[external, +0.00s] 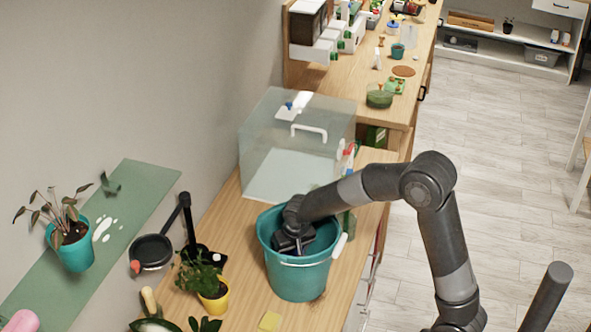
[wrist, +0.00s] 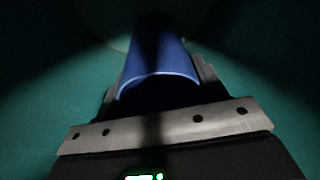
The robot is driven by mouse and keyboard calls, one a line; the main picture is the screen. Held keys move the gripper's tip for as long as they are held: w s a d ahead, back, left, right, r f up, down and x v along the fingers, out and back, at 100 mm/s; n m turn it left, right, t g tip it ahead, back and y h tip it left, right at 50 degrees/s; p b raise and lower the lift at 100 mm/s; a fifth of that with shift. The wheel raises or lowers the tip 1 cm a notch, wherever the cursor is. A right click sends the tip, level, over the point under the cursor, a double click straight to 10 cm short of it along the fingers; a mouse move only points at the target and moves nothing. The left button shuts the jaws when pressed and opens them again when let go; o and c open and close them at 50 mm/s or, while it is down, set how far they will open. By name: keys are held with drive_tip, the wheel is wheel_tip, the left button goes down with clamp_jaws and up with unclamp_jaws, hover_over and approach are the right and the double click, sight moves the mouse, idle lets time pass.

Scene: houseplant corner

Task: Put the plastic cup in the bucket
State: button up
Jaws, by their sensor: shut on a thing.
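The teal bucket (external: 297,279) stands on the wooden counter, with a white grip on its handle. My gripper (external: 296,246) reaches down into the bucket's mouth, and its fingertips are hidden by the bucket wall in the external view. In the wrist view, a blue plastic cup (wrist: 160,80) sits between the jaws of my gripper (wrist: 157,88), which are shut on it. The teal bucket interior (wrist: 50,90) surrounds it. The cup does not show in the external view. I cannot tell whether the cup touches the bucket floor.
A clear box with a handle (external: 297,145) stands behind the bucket. A green wall shelf (external: 130,205) holds a teal potted plant (external: 75,252).

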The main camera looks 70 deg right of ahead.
drive_tip(key=shift+f, duration=0.1)
drive_tip(key=o, duration=0.7)
drive_tip(key=v, duration=1.2)
